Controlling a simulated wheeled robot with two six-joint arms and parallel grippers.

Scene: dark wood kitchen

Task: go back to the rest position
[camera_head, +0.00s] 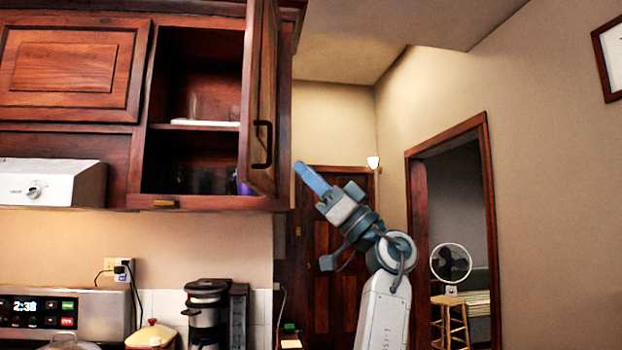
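The open upper cabinet (197,125) holds glasses and a purple item (244,186). Below are a coffee maker (207,312), a lidded pot (153,336) and a stove panel (38,313). A doorway and a fan (451,262) on a stool (450,318) stand at right.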

